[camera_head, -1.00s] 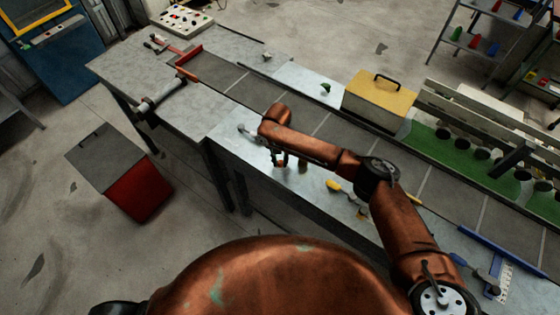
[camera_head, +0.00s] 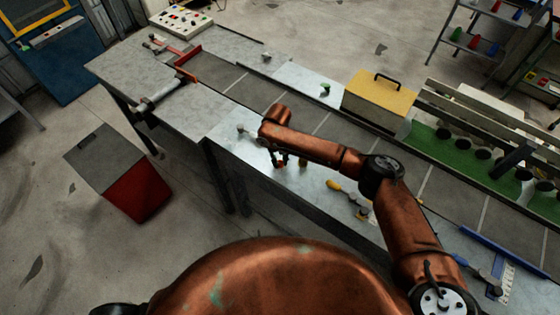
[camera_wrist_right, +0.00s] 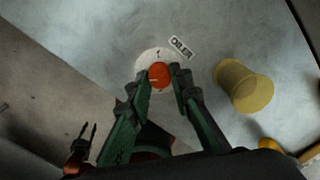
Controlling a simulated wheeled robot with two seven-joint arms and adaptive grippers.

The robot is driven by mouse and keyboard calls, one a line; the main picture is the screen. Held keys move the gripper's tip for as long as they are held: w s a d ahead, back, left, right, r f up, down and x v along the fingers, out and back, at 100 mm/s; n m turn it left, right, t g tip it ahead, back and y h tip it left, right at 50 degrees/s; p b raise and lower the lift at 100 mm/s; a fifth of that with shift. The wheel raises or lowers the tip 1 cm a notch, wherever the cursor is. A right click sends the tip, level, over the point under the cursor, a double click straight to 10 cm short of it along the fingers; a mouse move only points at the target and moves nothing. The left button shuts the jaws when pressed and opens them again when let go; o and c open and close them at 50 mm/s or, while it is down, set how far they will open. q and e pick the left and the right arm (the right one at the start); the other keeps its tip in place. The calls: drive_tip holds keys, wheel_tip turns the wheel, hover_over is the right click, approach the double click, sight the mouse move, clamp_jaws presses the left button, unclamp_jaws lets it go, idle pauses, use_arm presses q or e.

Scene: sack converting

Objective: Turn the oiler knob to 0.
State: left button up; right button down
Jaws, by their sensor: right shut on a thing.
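The oiler knob (camera_wrist_right: 159,74) is a round orange-red knob with a pale line on its face, pointing roughly left in the right wrist view. It sits on a pale round dial (camera_wrist_right: 147,58) with a small mark near the top. The OILER label (camera_wrist_right: 181,47) is beside it on the grey bench top. My right gripper (camera_wrist_right: 161,88) has its green fingers on either side of the knob, shut on it. In the head view the right gripper (camera_head: 277,158) is low over the bench, and the knob is too small to read there. My left gripper is not in view.
A yellow spool-like piece (camera_wrist_right: 243,85) stands right of the knob in the wrist view. A conveyor (camera_head: 335,130) runs behind, with a yellow box (camera_head: 378,100). A red bin (camera_head: 137,195) stands on the floor.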

sight(279, 163)
drive_tip(key=shift+a, duration=0.1)
drive_tip(key=c, duration=1.7)
unclamp_jaws()
drive_tip(key=shift+c, duration=0.2)
wheel_tip(279, 163, up, 12)
drive_tip(key=shift+a, duration=0.15)
